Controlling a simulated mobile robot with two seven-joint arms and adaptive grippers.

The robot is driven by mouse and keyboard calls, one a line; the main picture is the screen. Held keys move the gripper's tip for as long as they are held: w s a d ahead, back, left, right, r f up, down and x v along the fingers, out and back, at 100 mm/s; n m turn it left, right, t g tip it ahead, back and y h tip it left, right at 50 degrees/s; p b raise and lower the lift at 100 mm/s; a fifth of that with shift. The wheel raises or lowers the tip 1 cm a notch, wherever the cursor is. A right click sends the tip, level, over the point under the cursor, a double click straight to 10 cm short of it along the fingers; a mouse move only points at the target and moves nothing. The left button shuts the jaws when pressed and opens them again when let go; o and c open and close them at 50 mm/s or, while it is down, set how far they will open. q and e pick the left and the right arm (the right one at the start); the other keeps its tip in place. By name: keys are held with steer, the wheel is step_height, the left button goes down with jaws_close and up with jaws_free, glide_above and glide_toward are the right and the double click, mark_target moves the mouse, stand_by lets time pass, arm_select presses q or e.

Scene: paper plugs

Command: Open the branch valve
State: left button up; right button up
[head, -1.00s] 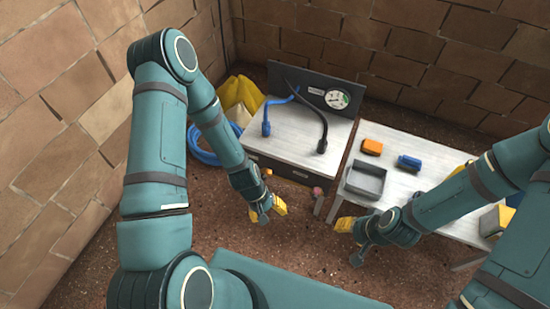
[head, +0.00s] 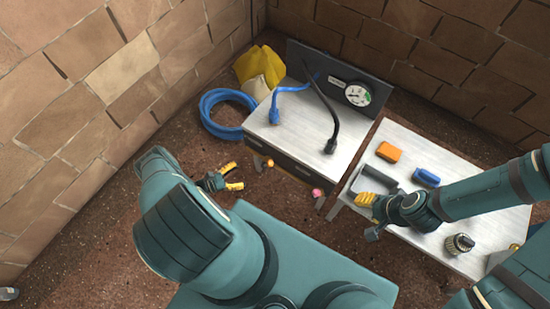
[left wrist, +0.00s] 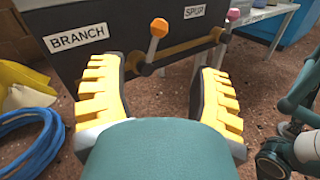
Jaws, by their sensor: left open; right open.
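The branch valve lever has an orange knob (left wrist: 159,27) and points up from a brass pipe (left wrist: 185,49), right of the white BRANCH label (left wrist: 78,39). In the head view the orange knob (head: 270,162) shows at the front of the dark cabinet. My right gripper (head: 362,199) is open at the grey tray (head: 374,178).
A black hose (head: 324,105) and a blue hose (head: 281,98) stand on the cabinet top below a gauge (head: 358,94). A blue coil (head: 207,115) lies left of the cabinet. An orange block (head: 388,152) and blue block (head: 426,177) lie on the right table.

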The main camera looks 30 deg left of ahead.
mark_target(270, 163)
arm_select(q)
steer(key=x, duration=1.3)
steer(key=shift+w+d, duration=0.1)
steer(key=shift+w, duration=0.25)
jaws_close()
